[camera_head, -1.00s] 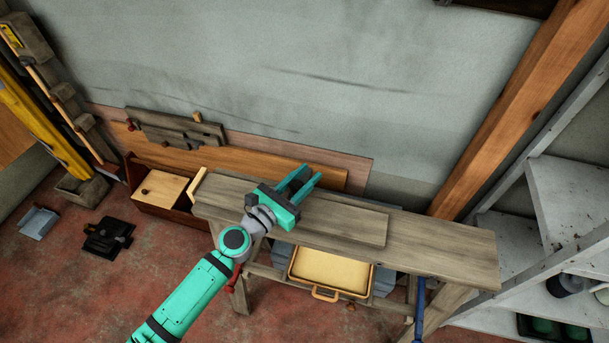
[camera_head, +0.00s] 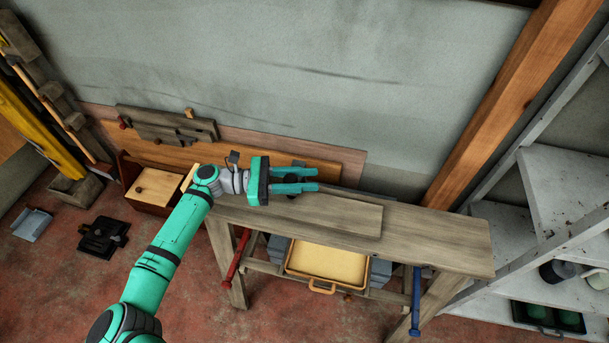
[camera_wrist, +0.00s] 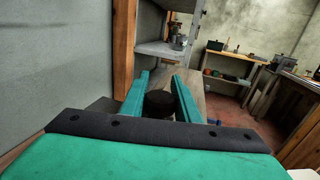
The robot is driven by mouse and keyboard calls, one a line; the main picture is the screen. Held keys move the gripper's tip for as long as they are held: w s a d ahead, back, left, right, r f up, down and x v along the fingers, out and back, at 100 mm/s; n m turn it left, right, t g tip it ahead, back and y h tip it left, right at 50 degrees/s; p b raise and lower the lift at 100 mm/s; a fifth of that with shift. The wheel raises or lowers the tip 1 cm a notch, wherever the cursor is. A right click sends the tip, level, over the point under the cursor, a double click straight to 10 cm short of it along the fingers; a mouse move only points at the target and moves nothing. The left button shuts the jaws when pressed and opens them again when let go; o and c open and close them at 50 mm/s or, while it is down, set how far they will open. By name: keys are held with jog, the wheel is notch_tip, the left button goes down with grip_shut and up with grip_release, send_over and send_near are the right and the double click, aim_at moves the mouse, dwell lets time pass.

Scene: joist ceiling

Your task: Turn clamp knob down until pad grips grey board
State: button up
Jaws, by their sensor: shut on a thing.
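My gripper (camera_head: 318,181) reaches level to the right over the left part of the bench, its two teal fingers one on each side of a dark round knob. The knob (camera_wrist: 160,103) shows between the fingers in the wrist view, and the gripper is shut on it. The grey board (camera_head: 350,217) lies flat on the bench top, to the right of and below the fingers in the head view. The rest of the clamp and its pad are hidden by the gripper, so I cannot tell whether the pad touches the board.
The bench (camera_head: 450,245) runs along the wall. A yellow tray (camera_head: 325,264) sits under it. A red bar (camera_head: 236,258) and a blue bar (camera_head: 416,300) stand at its front. Boards lean on the wall behind. White shelves (camera_head: 565,190) stand at the right.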

jog(key=m+g+y, duration=0.1)
jog(key=m+g, duration=0.1)
jog(key=g, duration=0.1)
jog(key=s+m+g, duration=0.1)
jog(key=m+g, duration=0.1)
jog(key=g, duration=0.2)
jog(key=shift+s+a+m+y, duration=0.1)
jog(key=shift+s+m+y, duration=0.05)
jog(key=shift+m+y, duration=0.2)
jog(key=shift+s+a+m+g+y, duration=0.2)
jog(key=shift+m+g+y, duration=0.45)
jog(key=shift+g, duration=0.25)
jog(key=shift+s+a+m+g+y, duration=0.1)
jog(key=shift+s+m+g+y, duration=0.1)
jog(key=shift+m+g+y, duration=0.6)
jog(key=shift+s+a+m+g+y, duration=0.2)
jog(key=shift+m+g+y, duration=0.3)
jog(key=shift+g, duration=0.5)
jog(key=shift+s, duration=0.1)
jog(key=o, duration=1.1)
jog(key=shift+c, duration=0.2)
jog(key=shift+r, duration=0.55)
jog(key=s+r, duration=1.1)
jog(key=s, duration=0.3)
jog(key=shift+a+r, duration=0.25)
jog(key=shift+r, duration=0.15)
